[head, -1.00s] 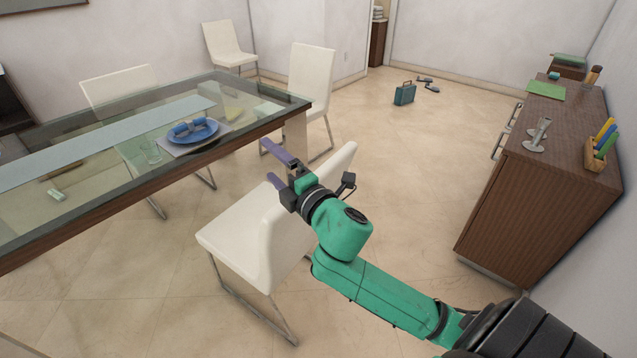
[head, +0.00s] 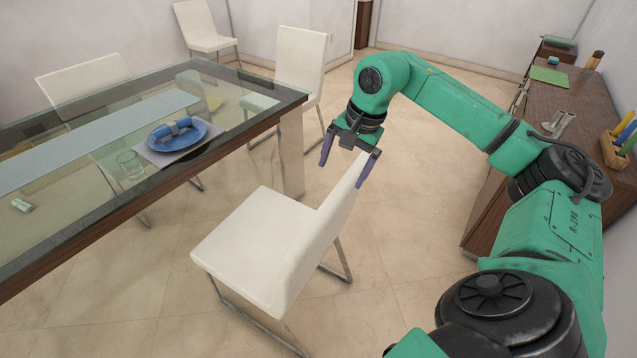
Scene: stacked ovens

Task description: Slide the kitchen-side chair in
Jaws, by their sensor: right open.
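A white chair (head: 243,237) with metal legs stands in front of the near long side of the glass dining table (head: 262,102), pulled out with its seat clear of the table edge. Its backrest (head: 322,240) is on the right, away from the table. My right gripper (head: 344,174) is open and points down at the top of the backrest, with its two purple fingers apart. The backrest's top edge lies between or just behind the fingers; I cannot tell whether they touch it. My left gripper is out of view.
Other white chairs stand at the table's far end (head: 300,65), far side (head: 95,85) and by the back wall (head: 205,28). A brown sideboard (head: 490,215) stands at the right. A blue plate (head: 178,134) and a glass (head: 130,163) are on the table. Floor between chair and sideboard is clear.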

